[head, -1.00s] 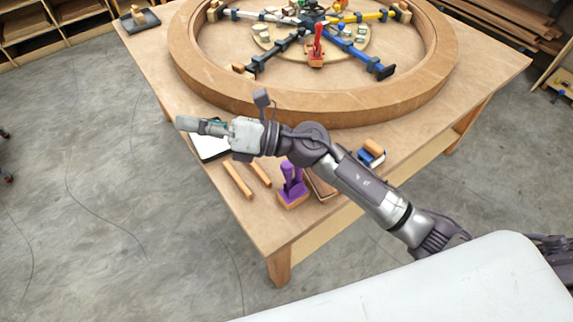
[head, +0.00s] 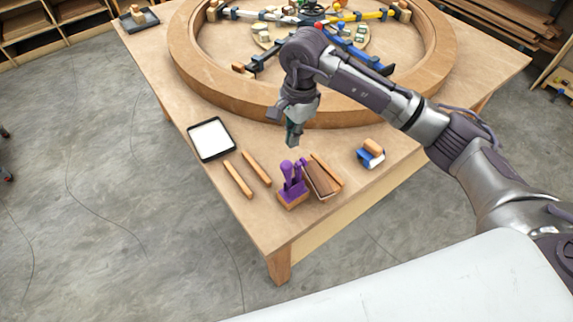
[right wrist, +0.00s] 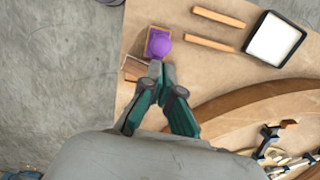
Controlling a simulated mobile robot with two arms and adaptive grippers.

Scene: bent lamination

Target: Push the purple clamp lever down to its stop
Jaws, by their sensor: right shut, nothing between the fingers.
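The purple clamp lever (head: 287,170) stands up from a purple clamp on a small wooden block (head: 293,202) near the table's front corner. In the right wrist view the purple clamp lever (right wrist: 159,46) shows from above as a round knob, just beyond my fingertips. My right gripper (head: 292,143) points down above and behind the lever, with a visible gap to it. In the wrist view its fingers (right wrist: 158,68) are closed together, with nothing between them. My left gripper is not in view.
Wooden strips (head: 324,177) lie close right of the clamp. Two wooden sticks (head: 238,179) and a white-topped tray (head: 211,139) lie to the left. A blue tool with a wooden top (head: 371,154) is further right. A large wooden ring (head: 245,104) stands behind.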

